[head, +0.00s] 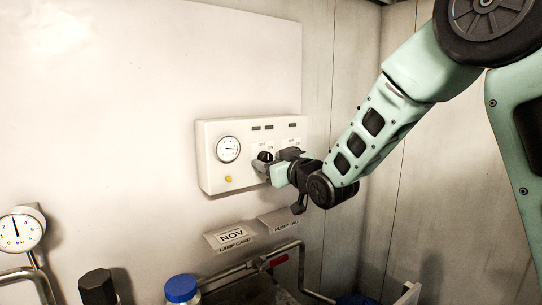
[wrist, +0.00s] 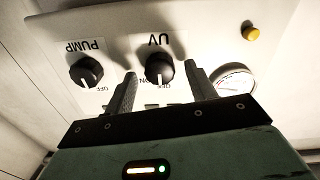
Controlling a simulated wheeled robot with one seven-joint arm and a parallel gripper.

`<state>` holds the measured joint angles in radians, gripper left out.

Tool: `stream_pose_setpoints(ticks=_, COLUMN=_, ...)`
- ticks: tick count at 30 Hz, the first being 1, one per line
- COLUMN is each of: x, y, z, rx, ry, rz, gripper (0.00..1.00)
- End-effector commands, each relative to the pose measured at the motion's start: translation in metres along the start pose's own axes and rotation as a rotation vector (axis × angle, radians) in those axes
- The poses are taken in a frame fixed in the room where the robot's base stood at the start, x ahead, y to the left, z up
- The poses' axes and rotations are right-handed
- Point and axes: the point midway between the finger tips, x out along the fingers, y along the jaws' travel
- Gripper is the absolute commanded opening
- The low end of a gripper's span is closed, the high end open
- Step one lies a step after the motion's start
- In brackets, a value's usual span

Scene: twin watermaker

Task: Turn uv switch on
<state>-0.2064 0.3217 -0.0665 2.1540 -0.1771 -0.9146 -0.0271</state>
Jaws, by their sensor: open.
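The UV switch (wrist: 160,68) is a round black knob with a white pointer mark, under an upside-down "UV" label in the wrist view. Its mark points roughly down in that view, near small ON and OFF labels partly hidden by my gripper. My gripper (wrist: 160,74) is open, with one finger on each side of the knob; contact is not clear. In the head view, my gripper (head: 274,164) is at the white control panel (head: 213,168), and the dark knob (head: 265,156) shows beside the fingers.
The PUMP knob (wrist: 86,70) sits close to the left finger in the wrist view. A yellow button (head: 228,179) and a gauge (head: 228,149) are on the panel. Below are paper cards (head: 231,237), a pipe with a red handle (head: 278,260) and a blue-capped bottle (head: 181,289).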

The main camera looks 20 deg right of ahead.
Motion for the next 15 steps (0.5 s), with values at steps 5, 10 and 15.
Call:
stream_pose_setpoints(ticks=5, x=0.0046, y=0.0001, z=-0.0002, rx=0.0, ry=0.001, rz=0.0, gripper=0.56)
stream_pose_setpoints(ticks=10, x=0.0044, y=0.0, z=0.0001, rx=0.0, ry=0.001, rz=0.0, gripper=0.56)
stream_pose_setpoints(ticks=15, x=0.0042, y=0.0, z=0.0001, rx=0.0, ry=0.001, rz=0.0, gripper=0.11)
